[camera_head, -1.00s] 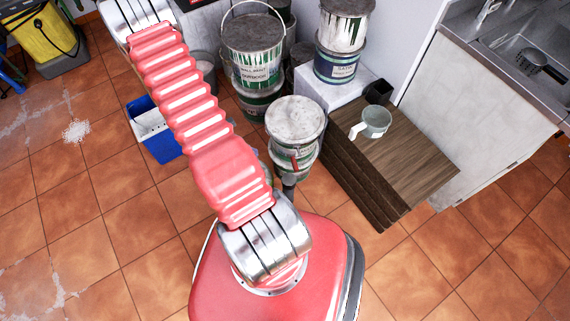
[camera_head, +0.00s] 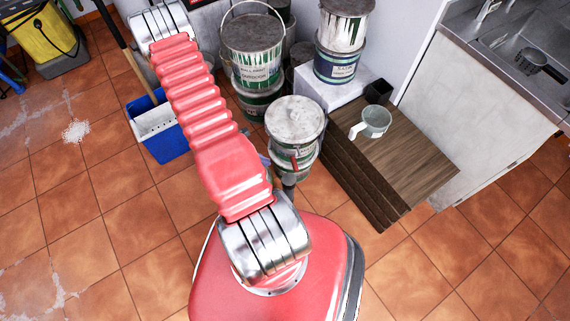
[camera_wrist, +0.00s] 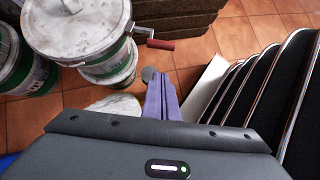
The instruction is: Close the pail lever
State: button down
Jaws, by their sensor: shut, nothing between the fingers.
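The pail (camera_head: 295,122) with a paint-smeared white lid stands on another tin at the centre of the head view. Its lever (camera_head: 294,161) has a red grip and shows at the pail's near side. In the wrist view the pail (camera_wrist: 82,28) is at upper left. The lever (camera_wrist: 161,44) sticks out from its rim to the right, away from the pail wall. My gripper (camera_wrist: 160,88) shows purple fingers, shut and empty, below the lever in the picture and apart from it. In the head view my arm hides most of the gripper.
Stacked tins (camera_head: 252,65) stand behind the pail, and more tins (camera_head: 340,45) on a white block. A stack of brown boards (camera_head: 425,155) with a mug (camera_head: 371,122) is close on the right. A blue bucket (camera_head: 170,148) stands left. Floor at front left is clear.

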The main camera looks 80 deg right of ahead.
jog(key=s+d+r+x, duration=0.1)
jog(key=x, duration=0.9)
jog(key=shift+s, duration=0.4)
jog(key=shift+r, duration=0.1)
jog(key=shift+s, duration=0.3)
